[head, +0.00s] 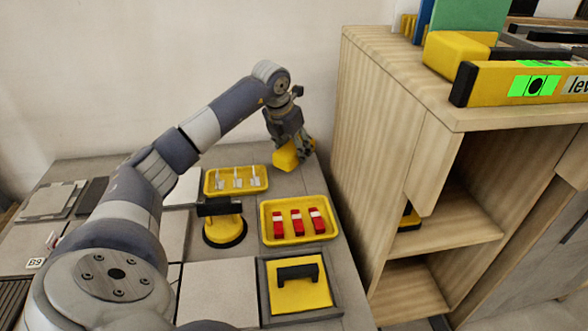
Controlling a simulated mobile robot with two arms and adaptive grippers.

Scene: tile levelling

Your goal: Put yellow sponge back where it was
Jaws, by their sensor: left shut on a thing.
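My left gripper (303,150) is at the far right end of the tiled table, near the wall. It is shut on the yellow sponge (286,158). The sponge is tilted and partly covered by the fingers. I cannot tell whether it touches the table surface below. My right gripper does not show.
A yellow tray with white clips (236,180) and a yellow tray with red wedges (294,221) lie near the sponge. A yellow suction cup (224,229) and a black-handled yellow float (300,286) are closer. A wooden cabinet (386,150) stands right, bearing a yellow level (490,84) and another yellow block (455,52).

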